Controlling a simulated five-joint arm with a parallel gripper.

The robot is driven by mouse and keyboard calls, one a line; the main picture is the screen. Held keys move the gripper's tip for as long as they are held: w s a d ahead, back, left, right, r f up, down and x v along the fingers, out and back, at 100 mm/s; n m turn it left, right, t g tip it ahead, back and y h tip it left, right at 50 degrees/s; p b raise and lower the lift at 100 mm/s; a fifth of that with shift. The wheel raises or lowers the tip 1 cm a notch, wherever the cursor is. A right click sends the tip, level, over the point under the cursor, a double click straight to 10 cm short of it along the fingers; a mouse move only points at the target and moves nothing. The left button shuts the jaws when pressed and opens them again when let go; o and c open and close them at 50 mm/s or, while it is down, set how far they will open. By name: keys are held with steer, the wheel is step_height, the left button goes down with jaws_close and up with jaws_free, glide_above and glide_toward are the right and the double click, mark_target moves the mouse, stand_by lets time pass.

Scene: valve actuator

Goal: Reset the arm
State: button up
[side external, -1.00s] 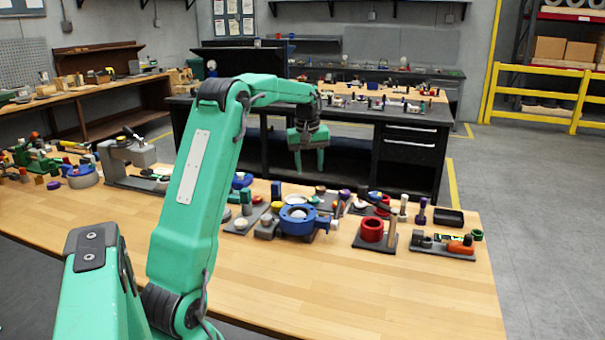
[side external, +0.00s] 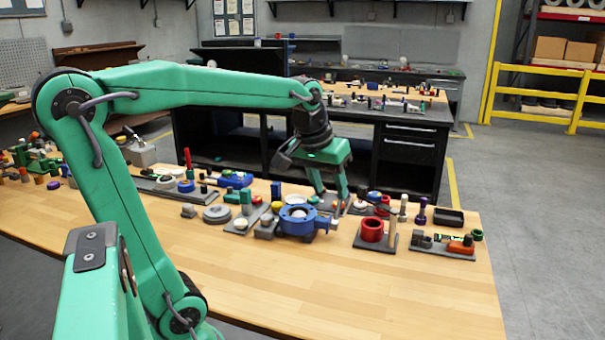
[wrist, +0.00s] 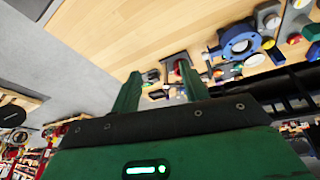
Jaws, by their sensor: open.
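My gripper (side external: 330,192) is green and points down over the back of the wooden bench, behind the blue valve body. Its two fingers are apart, and I see nothing held between them. In the wrist view my gripper (wrist: 158,92) also shows its fingers spread, with small bench parts beyond them. The blue valve body (side external: 312,224), with a round flange and a light centre, sits upright on the bench in front of the fingers. It also shows in the wrist view (wrist: 225,45). I cannot tell whether the fingertips touch any part behind it.
A red ring (side external: 372,230) on a dark plate stands right of the valve. A plate with an orange part (side external: 461,246) lies farther right, near a black tray (side external: 449,217). Several small parts line the bench's back. The bench's front (side external: 340,300) is bare.

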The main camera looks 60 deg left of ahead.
steer(key=s+d+f+m+t, duration=0.1)
steer(key=s+d+f+m, duration=0.1)
steer(key=s+d, duration=0.2)
steer(key=s+d+f+m+h, duration=0.1)
steer(key=s+d+f+m, duration=0.2)
steer(key=s+d, duration=0.2)
steer(key=shift+s+m+t, duration=0.3)
steer(key=shift+s+t, duration=0.1)
steer(key=shift+s, duration=0.4)
